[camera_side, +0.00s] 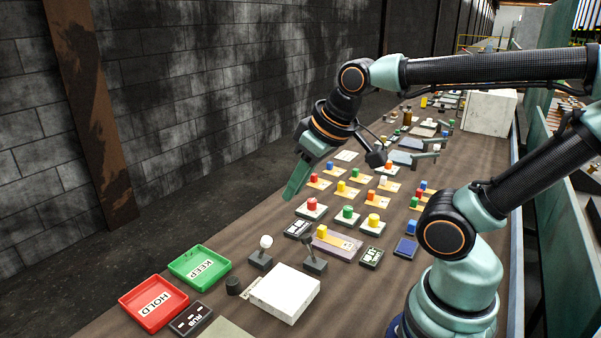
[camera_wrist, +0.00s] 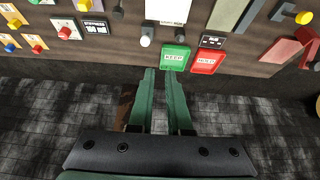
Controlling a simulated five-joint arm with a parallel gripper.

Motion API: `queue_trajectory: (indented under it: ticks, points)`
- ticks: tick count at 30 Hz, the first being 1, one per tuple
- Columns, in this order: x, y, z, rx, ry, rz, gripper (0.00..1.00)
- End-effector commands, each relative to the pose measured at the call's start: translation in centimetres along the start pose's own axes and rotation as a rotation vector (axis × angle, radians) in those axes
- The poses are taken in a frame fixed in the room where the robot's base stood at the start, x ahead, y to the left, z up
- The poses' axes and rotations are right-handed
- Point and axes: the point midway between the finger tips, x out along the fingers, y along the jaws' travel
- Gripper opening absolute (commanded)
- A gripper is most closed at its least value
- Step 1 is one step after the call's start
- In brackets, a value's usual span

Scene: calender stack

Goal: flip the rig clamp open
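No part is readably labelled as the rig clamp, so I cannot tell for certain which it is. In the wrist view a red hinged-looking piece (camera_wrist: 308,43) and a pinkish block (camera_wrist: 281,50) sit at the far right. In the side view grey pieces with bar-like arms (camera_side: 425,156) stand farther along the table. My gripper (camera_side: 286,197) hangs in the air over the table's wall-side edge, pointing down. Its green fingers (camera_wrist: 161,72) are apart with a narrow gap and nothing between them. They appear just short of the green KEEP tray (camera_wrist: 174,58) in the wrist view.
The red HOLD tray (camera_side: 154,302) lies beside the KEEP tray. A white-knobbed lever (camera_side: 265,243), a black lever (camera_side: 312,253) and a white block (camera_side: 285,292) stand nearby. Several coloured buttons (camera_side: 347,213) crowd the table. A block wall (camera_side: 220,80) runs beyond a floor gap.

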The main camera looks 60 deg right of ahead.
Motion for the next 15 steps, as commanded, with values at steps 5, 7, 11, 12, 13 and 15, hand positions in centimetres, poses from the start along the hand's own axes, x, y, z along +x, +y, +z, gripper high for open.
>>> queue_trajectory:
  ticks: [5,7,11,12,13,15]
  points:
    - [0.6,0.7,-0.9,-0.022,-0.056,0.008,0.0]
    - [1.0,1.1,-1.4,-0.036,-0.09,0.012,0.0]
    - [2.1,2.1,-2.5,-0.067,-0.161,0.015,0.0]
    - [2.5,2.4,-2.9,-0.077,-0.182,0.015,0.0]
    - [2.8,2.7,-3.1,-0.084,-0.198,0.014,0.0]
    - [3.6,3.3,-3.6,-0.1,-0.236,0.011,0.0]
